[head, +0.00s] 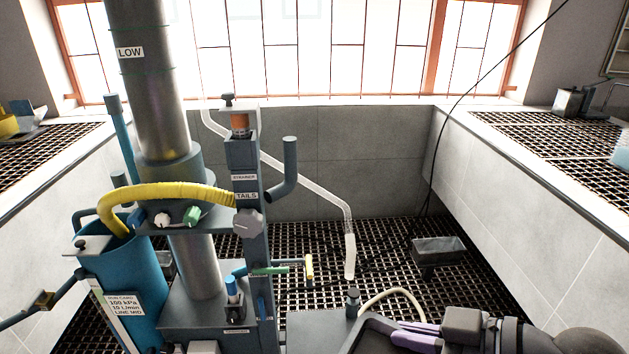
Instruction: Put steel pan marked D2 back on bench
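A dark grey steel pan (372,331) shows at the bottom edge, right of the middle. It is partly cut off by the frame, and no D2 mark is readable on it. My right gripper (402,335) comes in from the lower right, with its purple fingers at the pan's right side. The fingers look closed on the pan's rim, though the grip is seen at a low angle. My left gripper is not in view.
A flotation column (205,265) marked LOW, a blue vessel (125,270) with a yellow hose (165,191) and a TAILS post (247,215) crowd the left. A clear tube (350,255) hangs mid-scene. Grating benches line both sides. A black cable (431,170) hangs near the far pan.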

